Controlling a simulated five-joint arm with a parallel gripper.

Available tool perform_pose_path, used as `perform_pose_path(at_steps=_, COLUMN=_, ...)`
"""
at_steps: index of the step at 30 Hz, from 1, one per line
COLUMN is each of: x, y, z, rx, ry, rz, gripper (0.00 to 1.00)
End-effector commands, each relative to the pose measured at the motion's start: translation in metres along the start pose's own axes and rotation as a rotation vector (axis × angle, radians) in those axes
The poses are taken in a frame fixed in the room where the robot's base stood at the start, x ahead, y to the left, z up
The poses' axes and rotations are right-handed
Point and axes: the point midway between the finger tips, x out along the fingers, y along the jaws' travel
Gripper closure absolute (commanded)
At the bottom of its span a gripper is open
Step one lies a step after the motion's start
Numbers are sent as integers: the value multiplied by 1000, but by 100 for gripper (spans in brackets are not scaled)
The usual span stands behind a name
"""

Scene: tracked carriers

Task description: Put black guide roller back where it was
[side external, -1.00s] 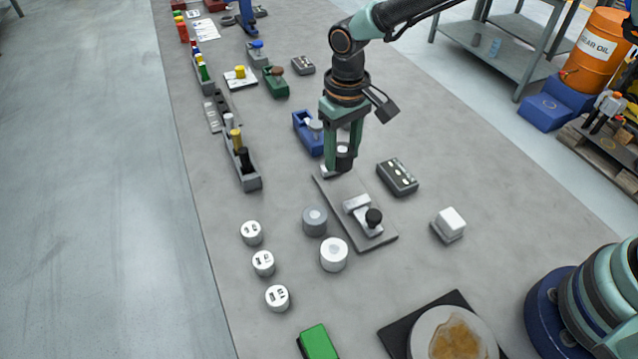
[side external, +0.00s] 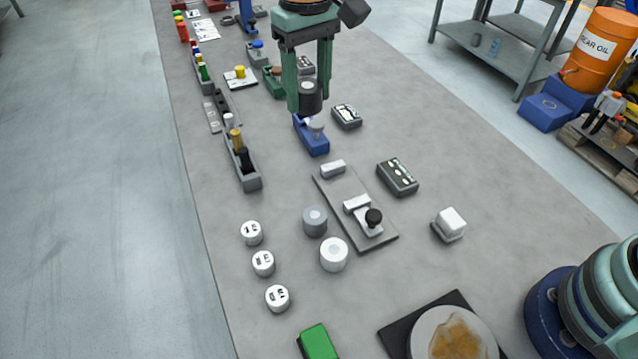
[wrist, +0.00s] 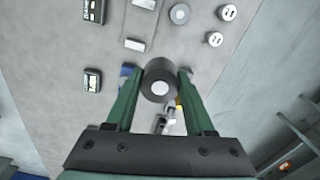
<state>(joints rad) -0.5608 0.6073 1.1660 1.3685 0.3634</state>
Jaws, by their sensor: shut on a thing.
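The black guide roller (side external: 311,97) is a short dark cylinder with a pale round centre on its end face. It also shows in the wrist view (wrist: 160,82). My gripper (side external: 309,101) is shut on it, one green finger on each side, and it hangs above the table. In the side view it appears just behind the blue holder with a grey knob (side external: 312,135). A grey roller (side external: 315,221) and a white roller (side external: 334,254) stand on the table, left of a grey plate with a black knob (side external: 375,238).
A grey rack (side external: 250,180) holding yellow and black pegs stands at left. Several white marked cylinders (side external: 263,263) line the left front. Dark boxes (side external: 397,177) and a white block (side external: 449,222) are at right. The table is bare between many items.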

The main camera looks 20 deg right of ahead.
Motion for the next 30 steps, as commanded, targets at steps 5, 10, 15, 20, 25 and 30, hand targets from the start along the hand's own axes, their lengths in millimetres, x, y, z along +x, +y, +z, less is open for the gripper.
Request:
perform_pose_path(at_steps=5, x=7, y=-23, z=-4, rx=0, ry=0, rz=0, gripper=100)
perform_pose_path(at_steps=10, x=37, y=-25, z=-4, rx=2, ry=-4, rz=2, gripper=100)
perform_pose_path(at_steps=15, x=79, y=-24, z=-4, rx=2, ry=-4, rz=2, gripper=100)
perform_pose_path(at_steps=20, x=118, y=-24, z=-4, rx=2, ry=-4, rz=2, gripper=100)
perform_pose_path(at_steps=25, x=149, y=-24, z=-4, rx=2, ry=-1, rz=0, gripper=100)
perform_pose_path(at_steps=30, x=161, y=-25, z=-5, rx=2, ry=1, rz=-1, gripper=100)
